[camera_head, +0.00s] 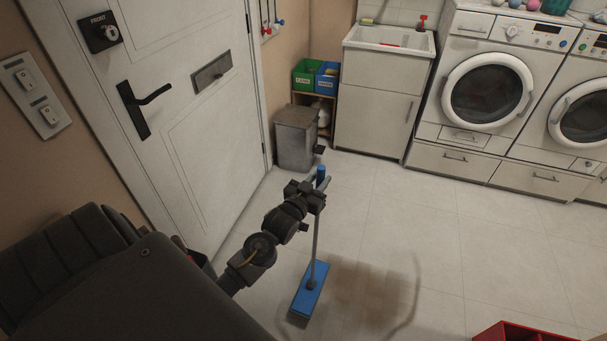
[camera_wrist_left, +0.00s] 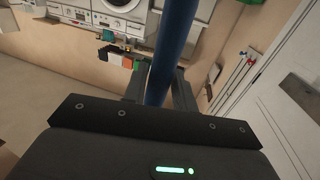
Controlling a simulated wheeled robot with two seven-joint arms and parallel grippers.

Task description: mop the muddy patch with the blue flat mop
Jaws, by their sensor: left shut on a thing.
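The blue flat mop stands close to upright in the head view, with its blue head (camera_head: 311,291) on the tiled floor and its grey pole rising to a blue grip at the top. My left gripper (camera_head: 317,189) is shut on the pole just below the top. In the left wrist view the blue grip (camera_wrist_left: 173,50) passes between the fingers. The brown muddy patch (camera_head: 365,295) lies on the floor just right of the mop head, with a thin curved streak at its right side. My right gripper is not in view.
A white door (camera_head: 185,110) stands at the left. A grey bin (camera_head: 296,137), a sink cabinet (camera_head: 375,105) and washing machines (camera_head: 487,90) line the back. A red container (camera_head: 520,332) sits at the bottom right. The tiled floor between is open.

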